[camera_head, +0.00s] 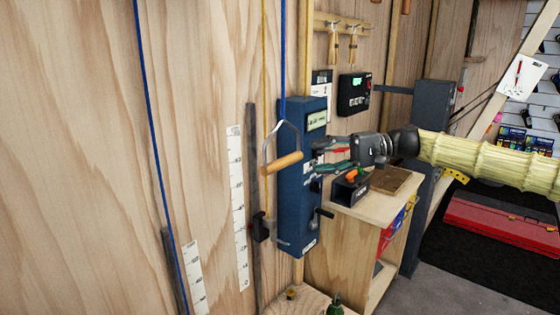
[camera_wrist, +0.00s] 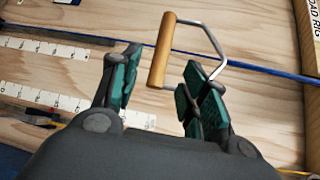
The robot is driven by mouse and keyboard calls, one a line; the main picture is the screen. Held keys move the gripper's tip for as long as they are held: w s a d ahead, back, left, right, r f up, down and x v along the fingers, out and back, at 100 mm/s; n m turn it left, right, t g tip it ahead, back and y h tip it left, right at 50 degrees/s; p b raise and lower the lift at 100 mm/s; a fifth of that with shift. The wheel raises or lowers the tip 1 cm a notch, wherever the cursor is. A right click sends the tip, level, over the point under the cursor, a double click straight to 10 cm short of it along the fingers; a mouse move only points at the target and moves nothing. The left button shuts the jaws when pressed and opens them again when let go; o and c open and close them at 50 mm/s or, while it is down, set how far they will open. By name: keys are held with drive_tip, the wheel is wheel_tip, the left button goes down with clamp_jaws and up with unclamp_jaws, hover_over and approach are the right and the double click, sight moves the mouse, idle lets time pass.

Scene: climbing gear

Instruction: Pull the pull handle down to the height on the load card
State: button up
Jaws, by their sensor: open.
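The pull handle (camera_head: 283,162) has a wooden grip on a bent metal stirrup and hangs in front of a blue box near a blue rope. My gripper (camera_head: 320,166) has green-padded fingers and is to the right of the handle. In the wrist view the gripper (camera_wrist: 160,88) is open, and the handle's wooden grip (camera_wrist: 161,48) shows between and beyond the fingertips. I cannot tell whether the fingers touch it. A white scale strip (camera_head: 238,205) runs up the wall left of the handle. I cannot tell which card is the load card; no height is readable.
A second scale (camera_head: 195,275) is at lower left. A wooden cabinet (camera_head: 345,235) with tools stands at right, under a black panel (camera_head: 354,94). A white card (camera_head: 321,82) is above the box.

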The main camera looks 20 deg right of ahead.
sight(291, 161)
drive_tip(key=p+x, duration=0.1)
drive_tip(key=x, duration=0.5)
drive_tip(key=p+x, duration=0.1)
drive_tip(key=x, duration=0.3)
drive_tip(key=shift+s+a+r+p, duration=0.15)
drive_tip(key=shift+s+p, duration=0.15)
drive_tip(key=shift+p, duration=0.05)
drive_tip(key=shift+c, duration=0.3)
clamp_jaws()
